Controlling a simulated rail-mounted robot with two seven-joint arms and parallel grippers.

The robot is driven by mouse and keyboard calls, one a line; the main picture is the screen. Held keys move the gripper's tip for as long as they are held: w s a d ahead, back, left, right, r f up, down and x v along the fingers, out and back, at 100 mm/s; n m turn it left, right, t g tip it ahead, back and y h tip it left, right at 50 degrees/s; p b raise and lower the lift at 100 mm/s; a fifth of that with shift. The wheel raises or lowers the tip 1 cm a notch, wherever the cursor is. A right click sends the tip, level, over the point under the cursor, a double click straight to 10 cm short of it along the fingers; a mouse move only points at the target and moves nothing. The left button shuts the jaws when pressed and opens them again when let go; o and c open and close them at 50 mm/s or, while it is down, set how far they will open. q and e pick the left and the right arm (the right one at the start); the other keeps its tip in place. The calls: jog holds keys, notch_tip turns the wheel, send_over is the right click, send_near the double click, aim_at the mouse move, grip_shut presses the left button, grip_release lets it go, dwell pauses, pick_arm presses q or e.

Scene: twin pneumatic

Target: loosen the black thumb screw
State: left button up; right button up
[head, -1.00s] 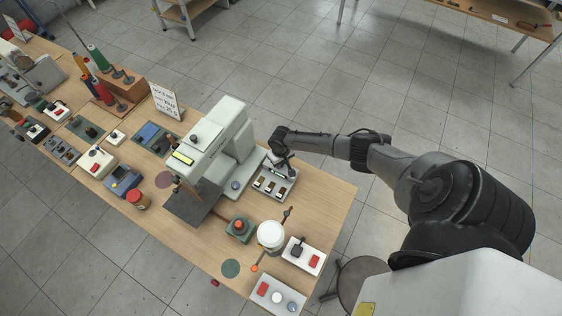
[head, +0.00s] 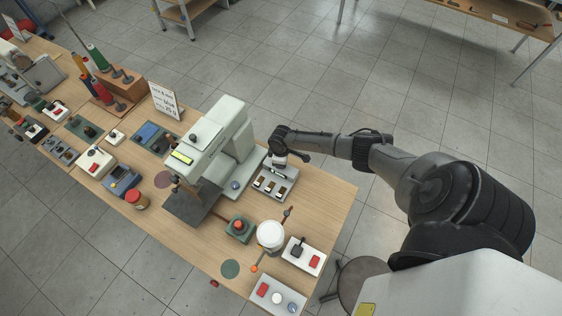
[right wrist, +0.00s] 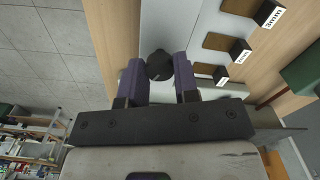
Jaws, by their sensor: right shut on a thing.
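In the right wrist view, the black thumb screw (right wrist: 159,65) shows as a round dark knob on a pale plate (right wrist: 178,22). The two fingers of my right gripper (right wrist: 160,75) stand on either side of it, shut on it. In the head view, my right gripper (head: 281,160) is at the far end of a small grey panel (head: 266,194) beside the sewing-machine-like white body. The screw is hidden there by the hand. My left gripper is in neither view.
The tall white machine (head: 232,128) stands just left of the gripper. The panel carries several dark labelled blocks (right wrist: 240,49). Open floor lies beyond the table.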

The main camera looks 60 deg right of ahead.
jog(key=shift+n, duration=0.5)
jog(key=o, duration=0.9)
jog(key=shift+r, duration=0.1)
jog(key=shift+r, duration=0.25)
notch_tip(320, 180, up, 13)
jog(key=shift+r+p, duration=0.1)
jog(key=shift+p, duration=0.3)
